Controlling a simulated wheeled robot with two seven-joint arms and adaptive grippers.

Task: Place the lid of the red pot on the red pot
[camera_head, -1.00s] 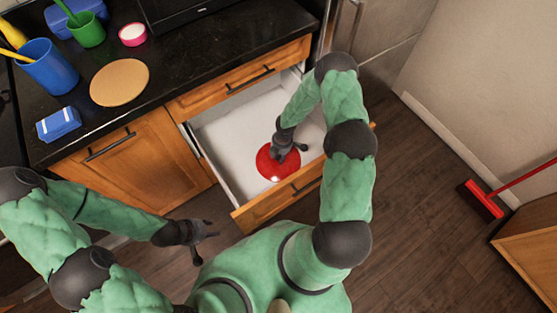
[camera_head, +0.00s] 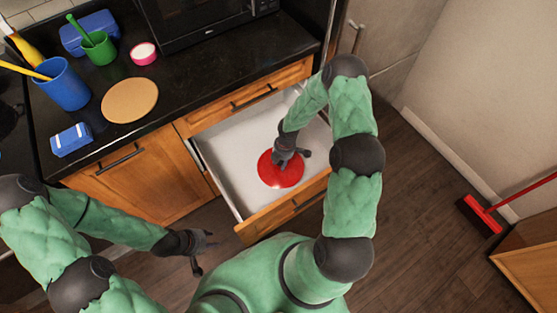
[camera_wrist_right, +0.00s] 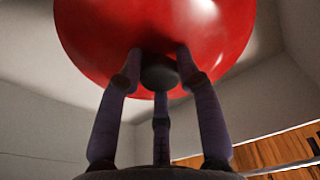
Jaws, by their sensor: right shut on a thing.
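The red lid (camera_head: 280,171) is round and glossy and shows inside the open drawer (camera_head: 226,156) in the head view. My right gripper (camera_head: 288,155) is over the drawer and shut on the lid's dark knob. In the right wrist view the fingers of the right gripper (camera_wrist_right: 160,70) close around the knob (camera_wrist_right: 159,73), with the red lid (camera_wrist_right: 155,25) beyond them. I cannot tell whether the lid touches the drawer bottom. My left gripper (camera_head: 205,249) is empty above the floor, left of my body, its fingers spread apart. No red pot is in view.
The black counter (camera_head: 185,85) holds a blue cup (camera_head: 63,85), a green cup (camera_head: 98,48), a round tan board (camera_head: 130,100), a blue-and-white box (camera_head: 70,140) and a pink-rimmed dish (camera_head: 144,54). A red broom (camera_head: 480,213) stands at the right. The drawer is otherwise empty.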

